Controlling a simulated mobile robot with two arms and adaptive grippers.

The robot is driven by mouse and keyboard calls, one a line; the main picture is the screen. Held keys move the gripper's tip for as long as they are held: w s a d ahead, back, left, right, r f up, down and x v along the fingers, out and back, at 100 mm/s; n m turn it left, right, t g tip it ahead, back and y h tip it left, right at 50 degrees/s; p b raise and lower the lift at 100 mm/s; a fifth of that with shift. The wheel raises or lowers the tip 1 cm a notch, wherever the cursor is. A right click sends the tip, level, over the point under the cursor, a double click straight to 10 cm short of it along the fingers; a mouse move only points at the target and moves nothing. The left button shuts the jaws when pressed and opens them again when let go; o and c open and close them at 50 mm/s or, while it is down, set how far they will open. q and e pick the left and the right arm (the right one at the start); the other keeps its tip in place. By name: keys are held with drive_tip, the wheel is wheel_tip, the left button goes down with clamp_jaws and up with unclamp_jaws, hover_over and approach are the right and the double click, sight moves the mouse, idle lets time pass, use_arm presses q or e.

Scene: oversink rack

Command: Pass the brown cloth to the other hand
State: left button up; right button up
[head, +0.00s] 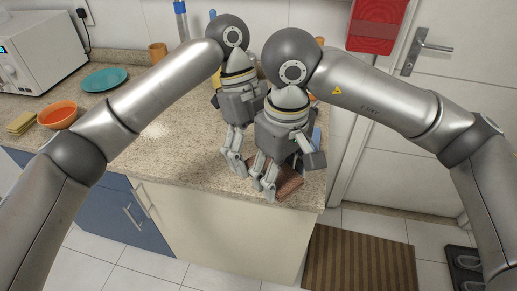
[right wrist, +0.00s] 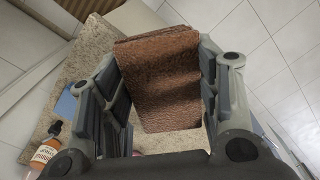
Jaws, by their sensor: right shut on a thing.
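The brown cloth (head: 289,181) is a folded, thick block at the front right edge of the counter in the head view. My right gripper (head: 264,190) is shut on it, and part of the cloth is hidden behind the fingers. The right wrist view shows the cloth (right wrist: 160,80) between the two fingers of the right gripper (right wrist: 165,95). My left gripper (head: 237,167) points down just left of and behind the right one, apart from the cloth as far as I can see. The right gripper partly covers it, and its finger opening is unclear.
On the counter (head: 185,150) stand an orange bowl (head: 58,115), a teal plate (head: 104,79), yellow sponges (head: 21,122) and a brown cup (head: 157,52). A bottle (right wrist: 46,150) shows in the right wrist view. The counter's middle left is clear. A striped mat (head: 360,262) lies on the floor.

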use_arm(q)
drive_tip(key=c, duration=0.9)
drive_tip(key=shift+c, duration=0.2)
use_arm(e)
drive_tip(key=o, duration=1.1)
drive_tip(key=shift+c, duration=0.2)
